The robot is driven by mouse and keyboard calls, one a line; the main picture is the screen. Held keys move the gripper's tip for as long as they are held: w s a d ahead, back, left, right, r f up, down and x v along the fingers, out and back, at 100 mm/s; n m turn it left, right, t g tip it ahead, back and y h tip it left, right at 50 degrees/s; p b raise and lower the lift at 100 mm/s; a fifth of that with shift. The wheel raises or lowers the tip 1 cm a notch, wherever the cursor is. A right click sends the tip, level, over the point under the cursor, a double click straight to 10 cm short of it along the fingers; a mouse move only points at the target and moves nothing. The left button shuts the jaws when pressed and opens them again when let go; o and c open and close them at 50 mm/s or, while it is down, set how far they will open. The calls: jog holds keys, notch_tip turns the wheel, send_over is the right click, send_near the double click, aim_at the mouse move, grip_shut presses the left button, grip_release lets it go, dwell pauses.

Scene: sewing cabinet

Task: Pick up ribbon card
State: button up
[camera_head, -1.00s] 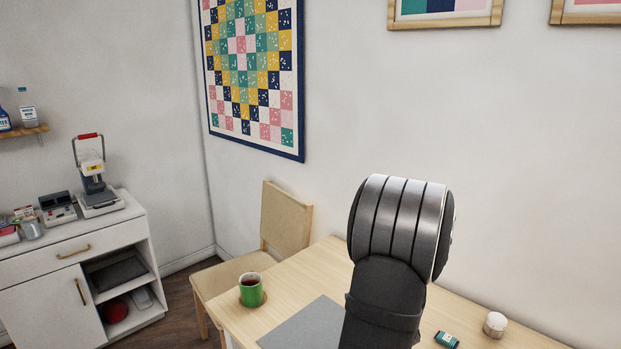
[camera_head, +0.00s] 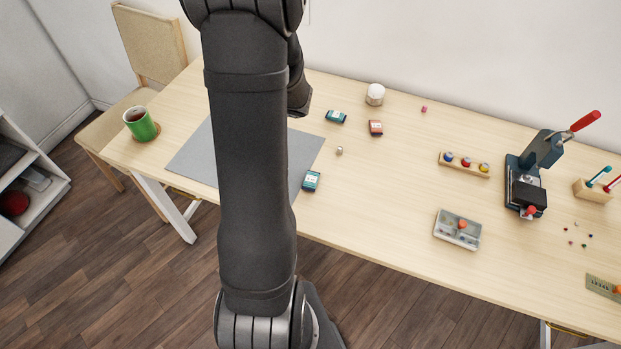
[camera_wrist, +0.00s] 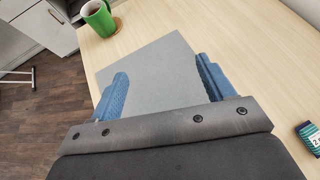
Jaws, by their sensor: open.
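Three small labelled pieces that look like cards or small boxes lie on the table in the head view: a dark teal one (camera_head: 336,117) at the back, a red one (camera_head: 375,128) right of it, and a teal one (camera_head: 311,181) at the grey mat's right corner. I cannot tell which is the ribbon card. A dark teal piece (camera_wrist: 310,138) with a white label also shows at the right edge of the wrist view. My gripper (camera_wrist: 162,72) is open and empty above the grey mat (camera_wrist: 150,75), its blue fingers spread wide. My arm hides the gripper in the head view.
A green mug (camera_head: 141,125) stands at the table's left end. A white round jar (camera_head: 375,94) stands at the back. A ball rack (camera_head: 464,165), a parts tray (camera_head: 457,229) and a press (camera_head: 528,180) stand to the right. Bare table (camera_head: 390,190) lies between mat and tray.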

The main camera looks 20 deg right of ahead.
jog(key=s+n+g, duration=0.2)
jog(key=s+g, duration=0.1)
jog(key=s, duration=0.1)
jog(key=n+g+h, duration=0.3)
jog(key=g+h, duration=0.2)
jog(key=g, duration=0.3)
send_over(311, 179)
jog(key=f, duration=1.2)
jog(key=shift+w+d, duration=0.2)
jog(key=shift+d, duration=0.15)
jog(key=f, duration=0.4)
jog(key=shift+s+a, duration=0.2)
jog(key=shift+a, duration=0.2)
jog(key=shift+f, duration=0.65)
jog(key=c, duration=0.8)
